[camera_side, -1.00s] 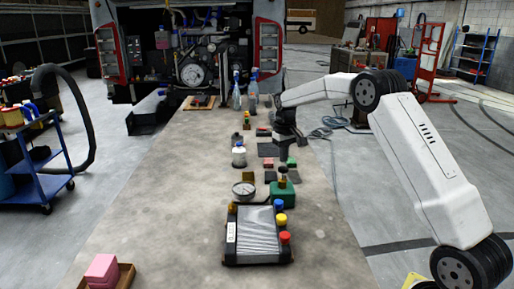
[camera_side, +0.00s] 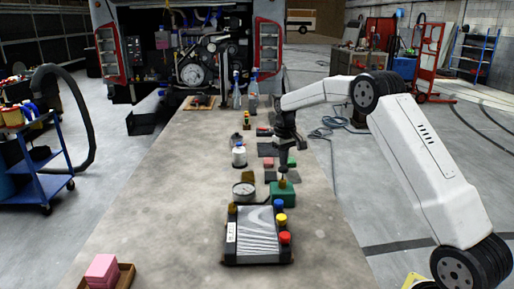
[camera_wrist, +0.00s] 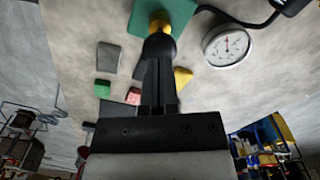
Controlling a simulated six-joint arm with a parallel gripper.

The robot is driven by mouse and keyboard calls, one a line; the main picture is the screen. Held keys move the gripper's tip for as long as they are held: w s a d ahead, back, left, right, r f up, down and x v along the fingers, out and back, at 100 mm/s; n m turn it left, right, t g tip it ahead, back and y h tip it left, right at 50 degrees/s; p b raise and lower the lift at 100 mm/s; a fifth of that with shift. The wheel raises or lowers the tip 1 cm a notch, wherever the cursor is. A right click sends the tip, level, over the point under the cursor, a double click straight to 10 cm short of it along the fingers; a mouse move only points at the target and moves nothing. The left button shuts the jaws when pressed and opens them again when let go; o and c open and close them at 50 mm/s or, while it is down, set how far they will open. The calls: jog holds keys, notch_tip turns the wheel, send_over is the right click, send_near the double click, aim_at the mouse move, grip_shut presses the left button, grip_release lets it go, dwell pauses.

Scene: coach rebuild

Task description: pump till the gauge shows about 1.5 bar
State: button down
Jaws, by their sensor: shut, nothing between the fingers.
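The pump is a green block (camera_side: 283,195) with a brass plunger (camera_side: 283,183) on top, on the bench. In the wrist view the green block (camera_wrist: 178,12) is at the top edge, with the yellow plunger (camera_wrist: 160,20) and its black knob (camera_wrist: 159,45). My gripper (camera_side: 284,168) is shut and points down onto the knob; its fingertips (camera_wrist: 158,68) appear to touch it without gripping it. The round white gauge (camera_side: 243,190) lies left of the pump. In the wrist view the gauge dial (camera_wrist: 228,46) shows its needle pointing roughly up the picture; the numbers are too small to read.
A black unit with red, yellow and blue knobs (camera_side: 258,236) stands in front of the pump. A white bottle (camera_side: 239,157) and several small blocks lie behind it. A black hose (camera_wrist: 250,20) runs near the gauge.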

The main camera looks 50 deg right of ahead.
jog(key=shift+f, duration=0.25)
